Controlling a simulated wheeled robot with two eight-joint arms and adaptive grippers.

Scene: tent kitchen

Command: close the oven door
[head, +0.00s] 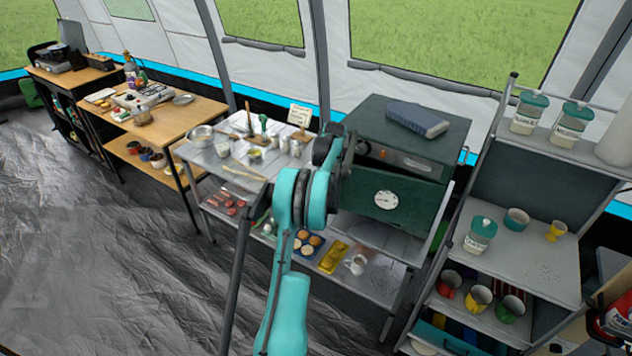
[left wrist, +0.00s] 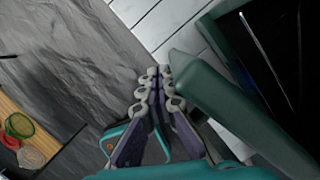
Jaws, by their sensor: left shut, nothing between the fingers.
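The dark green oven (head: 415,128) stands on the metal table right of centre in the head view. Its door (head: 412,205), with a round white dial, is partly open and tilts out from the oven front. In the left wrist view the thick green door edge (left wrist: 235,112) runs diagonally, with the dark oven opening (left wrist: 275,50) beyond it. My left gripper (left wrist: 158,75) is shut and empty, its fingertips close beside the door's edge; I cannot tell whether they touch. In the head view my teal arm hides the gripper and the door's left side. My right gripper is not in view.
A blue-grey book (head: 418,118) lies on the oven. A metal shelf (head: 520,260) with jars and mugs stands close on the right. A metal table (head: 228,160) with utensils extends left; its lower shelf holds food and a white mug (head: 355,264). The grey floor is clear at left.

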